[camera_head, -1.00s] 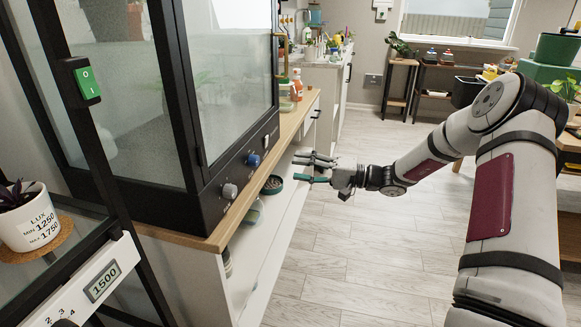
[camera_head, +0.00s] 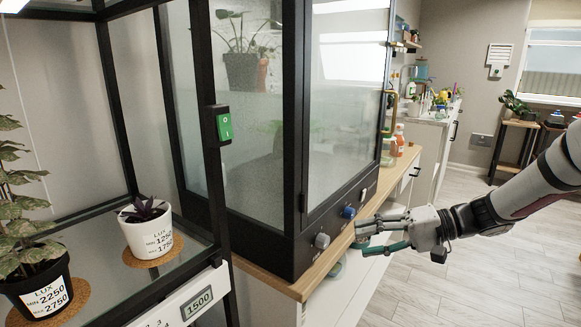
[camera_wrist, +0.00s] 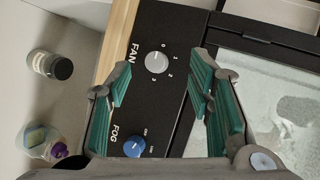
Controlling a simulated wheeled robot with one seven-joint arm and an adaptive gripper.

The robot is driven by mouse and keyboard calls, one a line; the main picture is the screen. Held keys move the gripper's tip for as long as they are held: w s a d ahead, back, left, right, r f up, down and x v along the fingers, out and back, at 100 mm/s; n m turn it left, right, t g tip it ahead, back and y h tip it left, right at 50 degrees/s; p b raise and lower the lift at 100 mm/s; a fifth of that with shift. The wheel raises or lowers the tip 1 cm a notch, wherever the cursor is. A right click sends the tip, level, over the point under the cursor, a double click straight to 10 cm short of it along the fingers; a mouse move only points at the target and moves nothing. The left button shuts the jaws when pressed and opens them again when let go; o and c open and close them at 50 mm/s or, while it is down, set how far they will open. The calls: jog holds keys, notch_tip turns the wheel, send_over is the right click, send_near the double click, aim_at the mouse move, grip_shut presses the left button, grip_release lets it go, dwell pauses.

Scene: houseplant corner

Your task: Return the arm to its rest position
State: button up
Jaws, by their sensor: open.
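My gripper (camera_head: 372,236) reaches in from the right in the head view, in front of the black-framed glass cabinet (camera_head: 297,165). It is empty, and its two green-padded fingers stand apart in the wrist view (camera_wrist: 158,92). Between the fingers, the wrist view shows the cabinet's control strip with a grey FAN knob (camera_wrist: 157,62) and a blue FOG knob (camera_wrist: 134,147). The same grey knob (camera_head: 322,240) and blue knob (camera_head: 349,212) show just left of my gripper in the head view.
A shelf at left holds a white pot (camera_head: 148,236) and a black pot (camera_head: 42,290) on cork mats. A green switch (camera_head: 224,127) is on the frame. Orange bottles (camera_head: 398,140) stand on the counter behind my gripper. Open floor (camera_head: 470,275) lies at right.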

jog(key=s+a+r+n+g+h, duration=0.1)
jog(key=s+a+r+g+h, duration=0.2)
jog(key=s, duration=0.6)
jog(key=s+a+r+n+g+h, duration=0.1)
jog(key=s+a+r+h, duration=0.2)
jog(key=s, duration=0.7)
jog(key=s+d+f+m+t+h, duration=0.1)
jog(key=s+d+h, duration=0.3)
jog(key=s, duration=0.5)
jog(key=s+d+t+h, duration=0.1)
jog(key=s+d+h, duration=0.25)
jog(key=s, duration=0.55)
notch_tip(320, 180, up, 24)
jog(key=t+p, duration=0.3)
jog(key=p, duration=1.9)
jog(key=shift+s+p, duration=0.2)
jog(key=shift+p, duration=0.2)
jog(key=shift+h, duration=0.25)
